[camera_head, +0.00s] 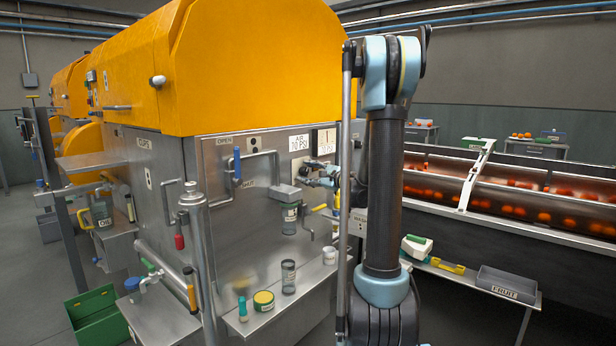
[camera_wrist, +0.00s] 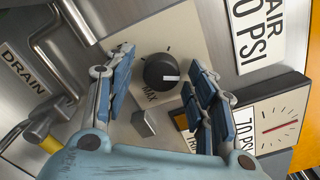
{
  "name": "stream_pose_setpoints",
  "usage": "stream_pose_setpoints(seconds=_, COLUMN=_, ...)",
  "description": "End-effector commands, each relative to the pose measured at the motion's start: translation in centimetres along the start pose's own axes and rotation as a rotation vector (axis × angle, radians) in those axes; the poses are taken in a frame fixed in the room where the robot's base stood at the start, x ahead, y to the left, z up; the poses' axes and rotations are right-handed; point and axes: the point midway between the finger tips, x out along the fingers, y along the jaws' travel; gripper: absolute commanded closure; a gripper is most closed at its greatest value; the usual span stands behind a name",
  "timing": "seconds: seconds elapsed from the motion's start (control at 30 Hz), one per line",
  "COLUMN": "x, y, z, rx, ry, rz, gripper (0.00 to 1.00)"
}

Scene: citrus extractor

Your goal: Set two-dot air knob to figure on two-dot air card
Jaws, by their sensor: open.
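The black round air knob (camera_wrist: 160,71) sits on a beige plate (camera_wrist: 185,25) in the wrist view. Its white pointer mark faces right in that picture; a tick is above and a MAX label below. My gripper (camera_wrist: 157,62) is open, its blue fingers on either side of the knob in the picture; I cannot tell whether they touch it. In the head view my gripper (camera_head: 312,174) is at the steel panel and hides the knob. The white air card (camera_head: 299,143) reads AIR 70 PSI; it is partly cut off in the wrist view (camera_wrist: 265,30). I cannot make out dots on knob or card.
A gauge (camera_wrist: 285,127) with a red needle and a small grey square peg (camera_wrist: 145,123) are close to my fingers. A bent DRAIN handle (camera_wrist: 55,40) is at left. Below, a steel shelf (camera_head: 262,325) holds jars. The fruit conveyor (camera_head: 520,205) is at right.

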Motion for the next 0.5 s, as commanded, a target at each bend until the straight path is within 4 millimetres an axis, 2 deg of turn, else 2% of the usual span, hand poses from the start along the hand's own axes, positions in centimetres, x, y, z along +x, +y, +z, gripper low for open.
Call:
stream_pose_setpoints(seconds=0.03, x=-0.01, y=0.00, z=0.00, rx=0.000, ry=0.000, rz=0.000, gripper=0.56)
stream_pose_setpoints(seconds=0.2, x=-0.02, y=0.01, z=0.01, rx=0.000, ry=0.000, rz=0.000, gripper=0.93)
stream_pose_setpoints(seconds=0.5, x=-0.04, y=0.06, z=0.02, rx=-0.043, ry=0.000, rz=0.001, gripper=0.93)
